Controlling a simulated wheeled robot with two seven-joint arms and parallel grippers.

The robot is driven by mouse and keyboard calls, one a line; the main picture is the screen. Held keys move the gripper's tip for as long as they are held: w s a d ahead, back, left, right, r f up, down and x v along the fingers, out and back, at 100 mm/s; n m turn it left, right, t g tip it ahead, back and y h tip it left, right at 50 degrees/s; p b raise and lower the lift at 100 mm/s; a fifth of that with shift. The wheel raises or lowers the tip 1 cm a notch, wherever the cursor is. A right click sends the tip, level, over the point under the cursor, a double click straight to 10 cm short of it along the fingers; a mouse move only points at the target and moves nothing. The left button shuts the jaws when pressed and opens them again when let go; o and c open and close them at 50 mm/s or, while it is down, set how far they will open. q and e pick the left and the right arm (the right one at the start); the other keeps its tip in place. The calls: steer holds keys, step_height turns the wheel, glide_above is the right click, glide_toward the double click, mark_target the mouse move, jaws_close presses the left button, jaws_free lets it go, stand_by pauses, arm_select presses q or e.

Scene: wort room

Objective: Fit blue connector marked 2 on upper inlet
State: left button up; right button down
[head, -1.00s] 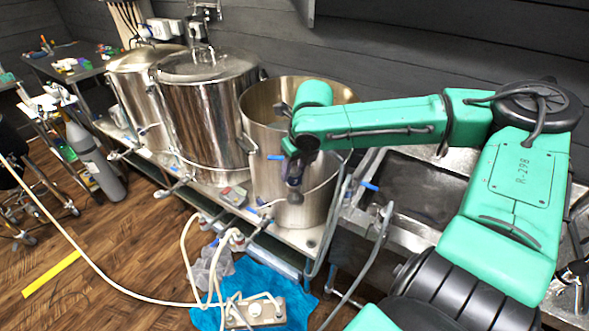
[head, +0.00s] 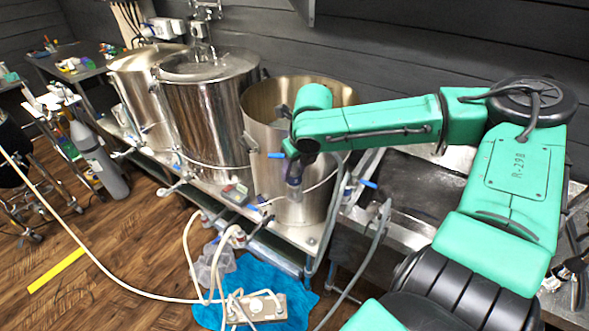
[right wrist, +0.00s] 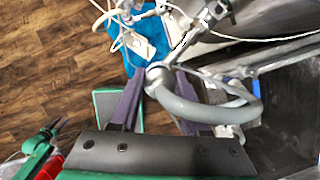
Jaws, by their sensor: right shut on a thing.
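My right gripper (head: 293,186) hangs in front of the open steel kettle (head: 262,110), pointing down. In the right wrist view its two purple fingers (right wrist: 158,78) are closed around a round metal fitting (right wrist: 158,73) at the end of a thick grey hose (right wrist: 210,111). I cannot make out a blue connector or a number 2. I cannot tell which is the upper inlet.
Two lidded steel kettles (head: 207,110) stand to the left on the same stand. A sink (head: 430,190) lies under my right arm. White hoses, a power strip (head: 255,307) and a blue cloth (head: 238,277) lie on the wooden floor.

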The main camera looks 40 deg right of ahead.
steer(key=shift+f+b, duration=0.7)
steer(key=shift+f, duration=0.65)
steer(key=shift+c, duration=1.5)
jaws_free()
steer(key=shift+r, duration=0.1)
steer(key=v, duration=1.4)
steer(key=shift+s+r+p, duration=0.15)
steer(key=shift+r+p, duration=0.1)
steer(key=shift+p, duration=0.05)
